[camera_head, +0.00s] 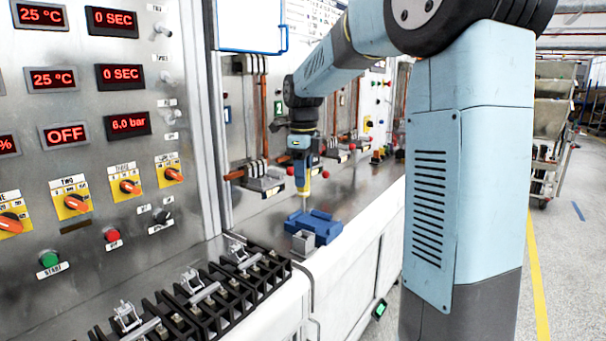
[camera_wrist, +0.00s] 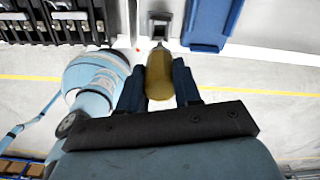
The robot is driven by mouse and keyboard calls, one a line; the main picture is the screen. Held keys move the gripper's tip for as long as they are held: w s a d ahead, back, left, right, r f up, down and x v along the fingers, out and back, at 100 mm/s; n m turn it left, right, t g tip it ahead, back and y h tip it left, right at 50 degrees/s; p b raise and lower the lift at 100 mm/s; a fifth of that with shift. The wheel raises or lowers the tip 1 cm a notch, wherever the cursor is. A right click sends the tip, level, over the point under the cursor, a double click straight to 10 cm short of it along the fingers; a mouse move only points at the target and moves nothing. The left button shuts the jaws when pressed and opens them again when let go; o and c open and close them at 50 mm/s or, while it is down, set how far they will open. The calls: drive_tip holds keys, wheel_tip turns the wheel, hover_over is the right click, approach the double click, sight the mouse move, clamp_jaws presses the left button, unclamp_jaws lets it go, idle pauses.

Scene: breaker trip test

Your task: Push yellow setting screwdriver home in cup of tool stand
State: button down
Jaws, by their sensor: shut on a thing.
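My gripper (camera_head: 303,178) points down above the bench and is shut on the yellow screwdriver. In the wrist view, the screwdriver's yellow handle (camera_wrist: 159,77) lies between the two dark blue fingers. Its thin shaft runs from the handle toward the grey square cup (camera_wrist: 160,19) of the tool stand. In the head view, the grey cup (camera_head: 303,241) stands at the bench's front edge, below the gripper and beside a blue block (camera_head: 316,225). The shaft's tip is too small to tell whether it is inside the cup or above it.
A row of black terminal blocks (camera_head: 205,300) with metal clamps lies left of the cup. A control panel (camera_head: 95,130) with red displays and orange knobs stands at the left. Several breakers and copper bars line the back of the bench.

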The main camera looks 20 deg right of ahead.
sight(304, 210)
drive_tip(key=shift+f, duration=2.75)
drive_tip(key=shift+s+f, duration=0.1)
drive_tip(key=shift+f, duration=2.9)
drive_tip(key=c, duration=0.7)
unclamp_jaws()
wheel_tip(304, 210, up, 14)
drive_tip(key=shift+f, duration=0.15)
idle(0.3)
